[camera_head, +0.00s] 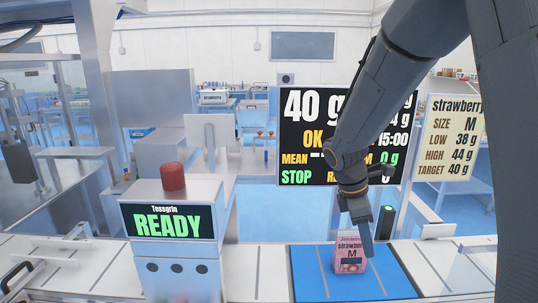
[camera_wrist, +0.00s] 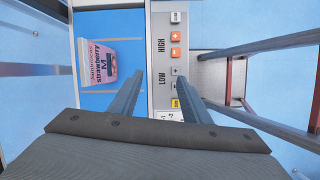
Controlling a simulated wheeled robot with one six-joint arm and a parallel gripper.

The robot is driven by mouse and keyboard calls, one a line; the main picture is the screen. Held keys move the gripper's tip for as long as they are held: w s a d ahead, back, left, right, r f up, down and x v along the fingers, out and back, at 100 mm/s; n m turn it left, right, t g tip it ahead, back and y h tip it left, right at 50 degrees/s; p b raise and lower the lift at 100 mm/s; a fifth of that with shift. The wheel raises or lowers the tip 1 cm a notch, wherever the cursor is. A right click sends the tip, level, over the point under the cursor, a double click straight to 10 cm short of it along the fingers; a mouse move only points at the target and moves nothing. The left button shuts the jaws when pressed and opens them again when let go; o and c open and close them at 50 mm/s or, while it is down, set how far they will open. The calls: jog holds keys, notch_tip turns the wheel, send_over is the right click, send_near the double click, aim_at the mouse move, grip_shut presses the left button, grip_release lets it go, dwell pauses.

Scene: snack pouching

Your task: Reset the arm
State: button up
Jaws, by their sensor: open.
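My gripper (camera_head: 364,235) hangs at the end of my arm, in front of the display board and just above the blue mat. In the wrist view its two fingers (camera_wrist: 154,92) are apart, with nothing between them. A pink strawberry M pouch (camera_head: 349,254) stands on the blue mat (camera_head: 305,275) in the head view, close to the gripper and partly behind a finger. The pouch also shows in the wrist view (camera_wrist: 97,62), left of the fingers and apart from them.
A control panel with orange buttons (camera_wrist: 175,52) lies beyond the fingertips. A machine marked READY (camera_head: 170,222) with a red button (camera_head: 172,177) stands left of the mat. The large display (camera_head: 300,140) reads 40 g and OK. A strawberry sign (camera_head: 452,150) stands at right.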

jog(key=s+a+f+m+t+y+b, duration=0.1)
jog(key=s+a+f+m+y+b, duration=0.2)
jog(key=m, duration=1.3)
jog(key=s+a+f+b, duration=0.2)
jog(key=s+f+b, duration=0.3)
jog(key=s+f, duration=0.3)
jog(key=shift+s+a+y+b, duration=0.2)
jog(key=shift+s+y+b, duration=0.2)
jog(key=shift+d+f, duration=0.1)
